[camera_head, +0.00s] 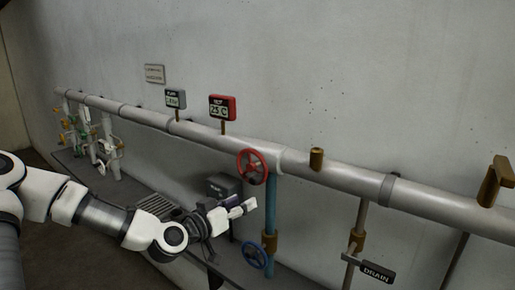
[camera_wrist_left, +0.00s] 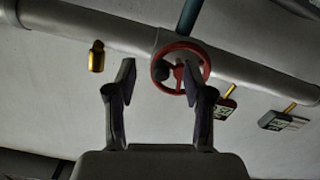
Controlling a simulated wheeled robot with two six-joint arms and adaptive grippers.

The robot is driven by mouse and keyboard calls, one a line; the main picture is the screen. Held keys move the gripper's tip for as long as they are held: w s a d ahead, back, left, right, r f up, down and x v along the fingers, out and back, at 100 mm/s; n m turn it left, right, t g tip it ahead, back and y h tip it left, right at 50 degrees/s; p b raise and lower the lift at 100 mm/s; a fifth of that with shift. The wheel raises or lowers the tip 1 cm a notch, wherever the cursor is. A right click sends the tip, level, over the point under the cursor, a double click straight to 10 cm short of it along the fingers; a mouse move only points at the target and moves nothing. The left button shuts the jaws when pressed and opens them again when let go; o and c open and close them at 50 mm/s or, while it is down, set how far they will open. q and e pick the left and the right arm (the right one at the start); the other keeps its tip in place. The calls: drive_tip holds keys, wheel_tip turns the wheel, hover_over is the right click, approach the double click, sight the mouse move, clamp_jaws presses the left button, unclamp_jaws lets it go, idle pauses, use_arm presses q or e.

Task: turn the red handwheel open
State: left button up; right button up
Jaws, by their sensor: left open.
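The red handwheel (camera_head: 252,166) is mounted on the front of the grey pipe, at the top of a blue vertical pipe. In the left wrist view the red handwheel (camera_wrist_left: 180,68) shows beyond the fingertips, nearer the right finger, which overlaps its rim in the picture. My left gripper (camera_head: 246,208) is below and slightly left of the wheel in the head view. Its two fingers (camera_wrist_left: 160,80) are spread wide with nothing between them. I cannot tell whether a finger touches the rim. My right gripper is not in view.
A blue handwheel (camera_head: 255,255) sits lower on the blue pipe (camera_head: 270,215). A DRAIN tag (camera_head: 377,272) hangs at the right.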

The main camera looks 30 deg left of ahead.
sight(252, 180)
use_arm(q)
drive_tip(key=shift+t+y, duration=0.3)
drive_tip(key=shift+t, duration=0.1)
drive_tip(key=w+r, duration=0.1)
drive_tip(key=w, duration=0.1)
drive_tip(key=w+r, duration=0.1)
drive_tip(key=w, duration=0.1)
drive_tip(key=w+r+p, duration=0.1)
drive_tip(key=w, duration=0.2)
drive_tip(key=shift+a+r, duration=0.2)
drive_tip(key=shift+a, duration=0.1)
drive_tip(key=shift+w+f, duration=0.15)
drive_tip(key=shift+w, duration=0.4)
drive_tip(key=shift+s, duration=0.15)
clamp_jaws()
